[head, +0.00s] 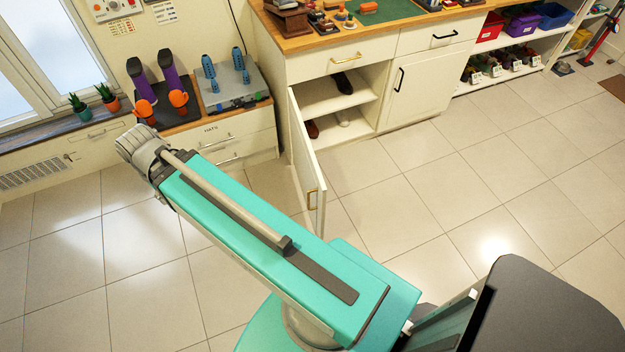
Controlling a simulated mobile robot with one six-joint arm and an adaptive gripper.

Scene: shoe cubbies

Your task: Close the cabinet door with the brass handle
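The cabinet door (301,160) with the brass handle (312,199) stands wide open in the head view. It is hinged at the left side of the cabinet opening and swings out into the room, so I see it nearly edge-on. The handle is near its free edge. The open cabinet (347,107) shows a shelf with dark, brown and light shoes. My teal arm crosses in front of the door's lower end and hides part of it. The arm runs up-left to a grey joint, left of the door. My gripper does not show.
A closed door with a black handle (398,80) is right of the opening. A low drawer unit (240,140) stands left of the open door. Tiled floor (430,200) is clear to the right.

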